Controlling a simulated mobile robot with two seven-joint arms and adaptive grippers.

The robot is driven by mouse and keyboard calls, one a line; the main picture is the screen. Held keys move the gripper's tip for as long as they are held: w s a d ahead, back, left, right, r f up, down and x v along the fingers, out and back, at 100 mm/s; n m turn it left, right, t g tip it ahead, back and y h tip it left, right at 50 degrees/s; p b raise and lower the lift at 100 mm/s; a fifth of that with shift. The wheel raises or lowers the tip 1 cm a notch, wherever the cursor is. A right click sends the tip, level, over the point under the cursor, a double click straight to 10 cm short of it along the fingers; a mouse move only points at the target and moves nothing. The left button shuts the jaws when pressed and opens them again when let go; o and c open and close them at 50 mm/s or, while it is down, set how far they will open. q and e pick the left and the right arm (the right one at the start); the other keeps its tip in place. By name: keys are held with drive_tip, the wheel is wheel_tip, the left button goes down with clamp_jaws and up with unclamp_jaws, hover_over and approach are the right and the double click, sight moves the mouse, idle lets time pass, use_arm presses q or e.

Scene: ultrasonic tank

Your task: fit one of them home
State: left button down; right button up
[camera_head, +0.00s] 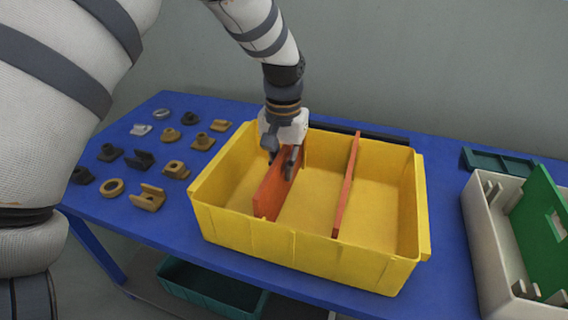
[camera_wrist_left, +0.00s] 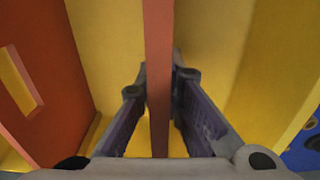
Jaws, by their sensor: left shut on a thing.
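A yellow bin (camera_head: 215,207) stands on the blue table. My left gripper (camera_head: 282,166) is over its left part, pointing down, shut on an orange-red divider (camera_head: 271,197). In the left wrist view this divider (camera_wrist_left: 158,60) shows as a thin edge between the two fingers. Its near end is by the bin's front wall; I cannot tell whether its lower edge is seated. A second orange-red divider (camera_head: 346,188) stands across the bin to the right, apart from the gripper. In the left wrist view it shows at the left with a slot (camera_wrist_left: 45,90). My right gripper is not in view.
Several small brown, grey and black parts (camera_head: 148,197) lie on the blue table (camera_head: 185,240) left of the bin. A pale box (camera_head: 487,235) with a green panel (camera_head: 533,215) stands at the right. A dark green tray (camera_head: 492,160) lies behind it. Another tray (camera_head: 205,290) is below the table.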

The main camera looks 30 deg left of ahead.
sight(283, 148)
use_arm(q)
drive_tip(key=shift+f, duration=0.85)
drive_tip(key=c, duration=1.7)
unclamp_jaws()
drive_tip(key=shift+o, duration=0.2)
wheel_tip(283, 148, up, 12)
